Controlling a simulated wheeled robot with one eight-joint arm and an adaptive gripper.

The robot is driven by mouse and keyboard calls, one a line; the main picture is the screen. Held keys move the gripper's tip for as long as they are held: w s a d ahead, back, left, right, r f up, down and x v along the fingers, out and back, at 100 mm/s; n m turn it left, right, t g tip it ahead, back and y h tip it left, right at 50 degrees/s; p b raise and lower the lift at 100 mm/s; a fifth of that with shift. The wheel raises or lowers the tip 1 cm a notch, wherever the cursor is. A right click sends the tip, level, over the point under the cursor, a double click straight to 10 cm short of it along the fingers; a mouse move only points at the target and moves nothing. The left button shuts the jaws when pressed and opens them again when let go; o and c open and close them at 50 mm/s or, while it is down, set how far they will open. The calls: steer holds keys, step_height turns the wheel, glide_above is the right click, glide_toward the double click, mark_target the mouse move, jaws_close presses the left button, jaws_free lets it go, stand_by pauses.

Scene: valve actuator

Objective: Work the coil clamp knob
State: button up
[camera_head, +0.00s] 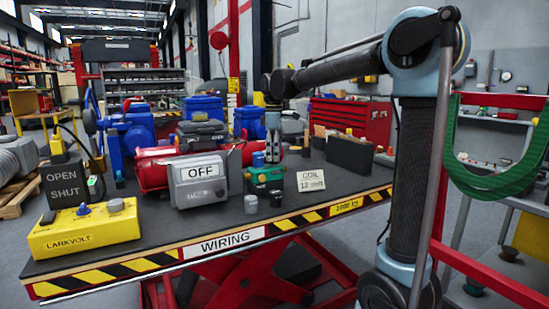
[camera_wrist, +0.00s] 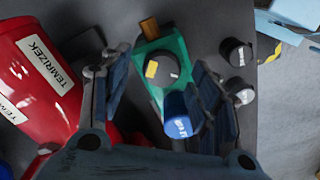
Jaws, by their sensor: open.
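A green clamp body (camera_wrist: 176,45) stands on the dark bench top, and it also shows in the head view (camera_head: 262,181). A dark round knob (camera_wrist: 165,72) with a yellow mark sits on it. A blue cylinder with white lettering (camera_wrist: 178,115) stands beside the knob, nearer my palm, and it also shows in the head view (camera_head: 258,160). My gripper (camera_wrist: 162,57) is open and points down over the clamp, its fingers on either side of the knob. In the head view my gripper (camera_head: 273,148) is just above the clamp. I cannot tell whether the fingers touch anything.
Two small cylinders (camera_wrist: 236,52) (camera_wrist: 239,90) stand right of the clamp. A red tank (camera_wrist: 45,75) lies close on the left. A grey box marked OFF (camera_head: 199,182), a coil card (camera_head: 311,181) and a yellow Larkvolt box (camera_head: 84,229) stand on the bench (camera_head: 170,232).

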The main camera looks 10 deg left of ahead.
step_height(320, 180, up, 11)
steer(key=shift+f, duration=0.2)
stand_by(0.4)
step_height(320, 180, up, 5)
steer(key=n, duration=0.4)
step_height(320, 180, down, 17)
stand_by(0.4)
steer(key=c, duration=1.1)
